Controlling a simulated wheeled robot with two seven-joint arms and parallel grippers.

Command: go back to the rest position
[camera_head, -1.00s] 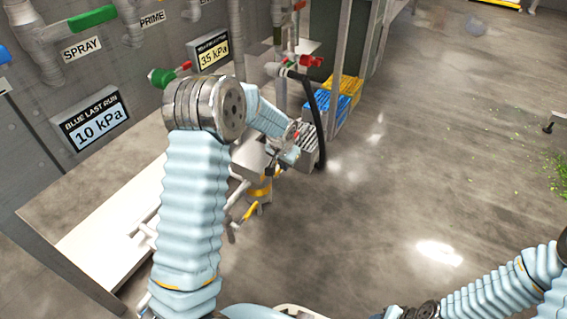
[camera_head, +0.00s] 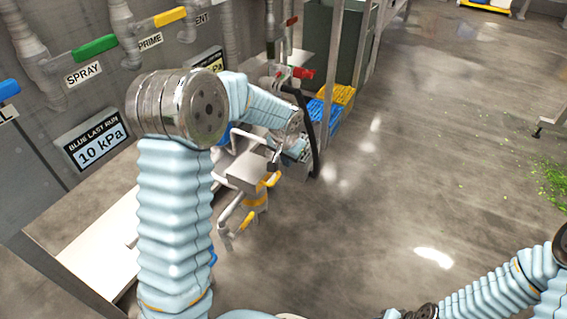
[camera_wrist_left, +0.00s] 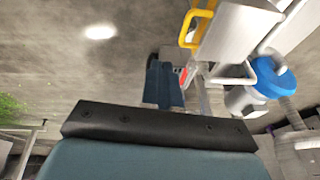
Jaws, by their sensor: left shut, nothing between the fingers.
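My left arm rises from the lower left, bends at a grey metal elbow and reaches right. My left gripper (camera_head: 273,164) is at the end of that forearm, small and partly hidden in the head view. In the left wrist view its fingers (camera_wrist_left: 164,82) are together, with nothing visible between them. My right arm shows at the lower right of the head view; its gripper is not visible.
A white fixture with yellow handles (camera_head: 247,176) stands close to my left gripper. Yellow (camera_head: 340,95) and blue (camera_head: 324,117) crates stand beyond, near a post. A pale bench (camera_head: 105,250) is at left. Open floor (camera_head: 430,170) lies to the right, with green scraps (camera_head: 552,182).

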